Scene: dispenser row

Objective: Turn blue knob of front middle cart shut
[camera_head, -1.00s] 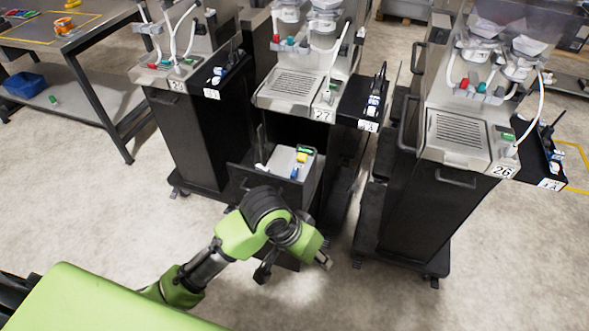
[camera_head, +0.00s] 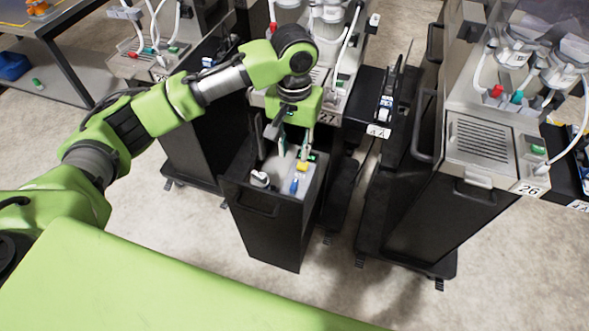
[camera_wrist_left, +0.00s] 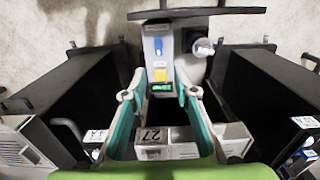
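The front middle cart (camera_head: 270,235) is a small black cart with a pale top panel, in front of the middle dispenser. On its panel are a blue knob (camera_head: 294,186), a yellow part (camera_head: 302,165) and a small green display. The blue knob (camera_wrist_left: 157,46) also shows in the left wrist view, beyond the yellow part (camera_wrist_left: 160,75). My left gripper (camera_head: 293,150) points down over the back of the panel. My right gripper is out of view.
Dispenser 27 (camera_head: 339,85) stands behind the cart, partly hidden by my arm. Dispenser 26 (camera_head: 484,140) stands at the right and another dispenser (camera_head: 150,65) at the left. A white round fitting (camera_head: 260,178) sits beside the blue knob. Floor in front is clear.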

